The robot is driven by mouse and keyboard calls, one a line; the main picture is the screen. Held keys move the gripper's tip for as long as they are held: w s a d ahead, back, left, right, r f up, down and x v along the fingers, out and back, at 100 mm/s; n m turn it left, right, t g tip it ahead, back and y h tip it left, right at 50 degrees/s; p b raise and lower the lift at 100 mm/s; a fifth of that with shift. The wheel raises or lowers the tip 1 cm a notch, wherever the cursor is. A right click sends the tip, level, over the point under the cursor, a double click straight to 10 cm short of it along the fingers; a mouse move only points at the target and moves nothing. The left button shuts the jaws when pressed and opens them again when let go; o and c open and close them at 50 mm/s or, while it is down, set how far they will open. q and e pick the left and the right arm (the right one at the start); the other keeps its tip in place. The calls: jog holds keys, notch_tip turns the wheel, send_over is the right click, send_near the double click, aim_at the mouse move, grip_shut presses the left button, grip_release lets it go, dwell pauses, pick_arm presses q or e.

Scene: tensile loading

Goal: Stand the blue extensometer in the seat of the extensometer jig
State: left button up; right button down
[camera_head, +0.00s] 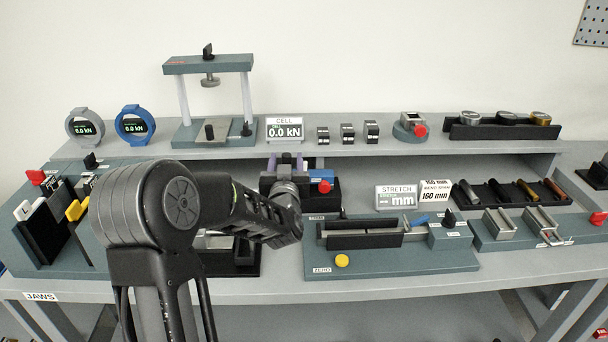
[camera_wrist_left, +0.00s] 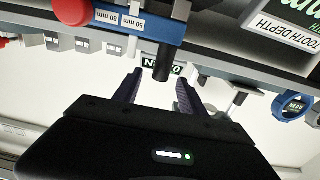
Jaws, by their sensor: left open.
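A blue bar-shaped piece, which I take for the blue extensometer, shows in the head view (camera_head: 321,174) beside my left wrist, with a red knob at its front. In the left wrist view (camera_wrist_left: 150,27) it bears 50 mm and 80 mm labels, and a black post sticks out from it. My left gripper (camera_head: 286,162) is open; in the left wrist view (camera_wrist_left: 159,78) the post's end shows between its fingers, contact unclear. The jig (camera_head: 455,258), a grey-green base with a ZERO label and yellow button, stands right of the arm. My right gripper is not in view.
A STRETCH display (camera_head: 396,197) stands behind the jig. A grey-green press frame (camera_head: 208,65), blue ring gauge (camera_head: 121,127) and CELL display (camera_head: 285,130) stand on the raised shelf. A rack with several rods (camera_head: 510,194) is at right. The front table strip is clear.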

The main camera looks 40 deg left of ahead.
pick_arm(q)
jog(key=shift+w+a, duration=0.2)
jog(key=shift+w, duration=0.1)
jog(key=p+x, duration=0.1)
jog(key=x, duration=0.3)
jog(key=shift+w+a+p, duration=0.15)
jog(key=shift+w+p, duration=0.1)
jog(key=shift+p, duration=0.15)
jog(key=shift+w+a, duration=0.15)
jog(key=shift+w, duration=0.1)
grip_shut()
dwell(0.4)
dwell(0.9)
